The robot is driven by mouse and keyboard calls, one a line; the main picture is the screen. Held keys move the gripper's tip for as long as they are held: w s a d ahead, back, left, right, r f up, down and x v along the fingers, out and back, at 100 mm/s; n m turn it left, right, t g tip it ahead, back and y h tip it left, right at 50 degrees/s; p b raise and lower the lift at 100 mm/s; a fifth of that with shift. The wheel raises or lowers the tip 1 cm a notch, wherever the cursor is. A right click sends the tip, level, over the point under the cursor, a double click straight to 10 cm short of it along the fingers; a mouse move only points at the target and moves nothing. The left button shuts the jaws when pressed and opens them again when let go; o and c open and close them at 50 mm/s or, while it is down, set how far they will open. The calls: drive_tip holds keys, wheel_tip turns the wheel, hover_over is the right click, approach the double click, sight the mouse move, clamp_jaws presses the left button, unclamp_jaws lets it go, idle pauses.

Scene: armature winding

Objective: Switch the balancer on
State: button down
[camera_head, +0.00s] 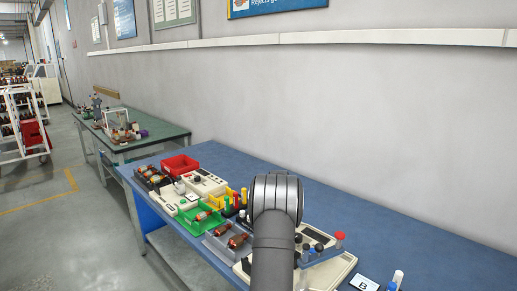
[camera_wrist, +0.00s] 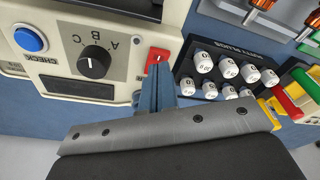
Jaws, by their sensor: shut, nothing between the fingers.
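In the wrist view a cream panel (camera_wrist: 122,90) carries a red switch (camera_wrist: 157,54) with a pale mark, at its right edge. A black knob (camera_wrist: 94,62) marked A, B, C and a blue CHECK button (camera_wrist: 30,40) are left of it. My gripper (camera_wrist: 158,70) is shut and empty, its blue fingertips at the switch's lower edge, covering part of it. I cannot tell whether they touch it or which way the switch is set.
Right of the panel is a dark rack (camera_wrist: 205,72) of white, numbered caps, close to the fingers. Red, green and yellow parts (camera_wrist: 295,90) lie further right. In the head view, a green tray (camera_head: 203,219) and a red tray (camera_head: 181,165) stand on the blue bench (camera_head: 430,235).

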drive_tip(key=shift+f, duration=0.85)
idle(0.6)
drive_tip(key=shift+r, duration=3.5)
wheel_tip(320, 180, down, 7)
